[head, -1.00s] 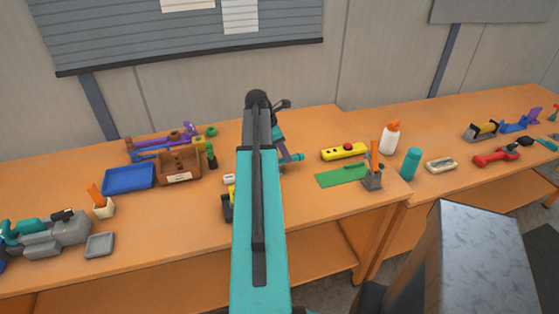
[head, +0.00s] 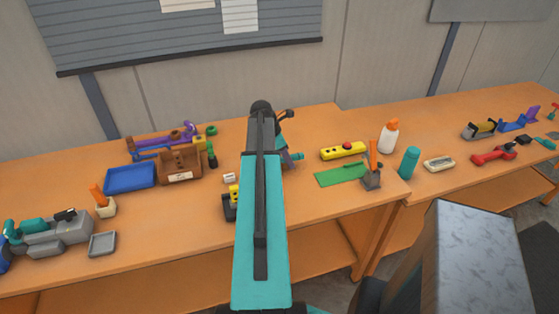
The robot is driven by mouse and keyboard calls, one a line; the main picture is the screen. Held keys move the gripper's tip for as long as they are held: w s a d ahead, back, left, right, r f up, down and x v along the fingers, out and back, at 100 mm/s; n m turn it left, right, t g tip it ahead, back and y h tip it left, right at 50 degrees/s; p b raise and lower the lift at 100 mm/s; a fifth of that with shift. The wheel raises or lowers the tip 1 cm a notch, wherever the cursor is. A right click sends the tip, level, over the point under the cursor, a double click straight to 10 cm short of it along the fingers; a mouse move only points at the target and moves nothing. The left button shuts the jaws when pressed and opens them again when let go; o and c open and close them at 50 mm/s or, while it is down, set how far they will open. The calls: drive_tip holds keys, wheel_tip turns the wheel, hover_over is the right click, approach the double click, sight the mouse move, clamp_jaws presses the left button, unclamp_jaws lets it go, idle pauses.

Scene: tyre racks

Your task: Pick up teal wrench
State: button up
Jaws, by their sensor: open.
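A small teal piece (head: 298,156) lies on the orange workbench just right of the end of my arm. It may be the end of the teal wrench, but my arm hides the area beside it and I cannot make out a whole wrench. My gripper (head: 288,161) is at the far end of my teal arm, low over the bench and close beside this teal piece. It is mostly hidden behind the arm. It is open, and I see nothing held in it. I cannot tell whether it touches the teal piece.
The workbench (head: 180,215) holds a blue tray (head: 130,178), a brown box (head: 181,165), a yellow level (head: 343,151) and a green mat (head: 338,175). A teal cylinder (head: 409,162) stands on the right bench.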

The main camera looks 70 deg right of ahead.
clamp_jaws()
drive_tip(key=shift+r, duration=0.2)
drive_tip(key=shift+r+b, duration=1.45)
drive_tip(key=shift+r, duration=3.4)
drive_tip(key=shift+a, duration=0.1)
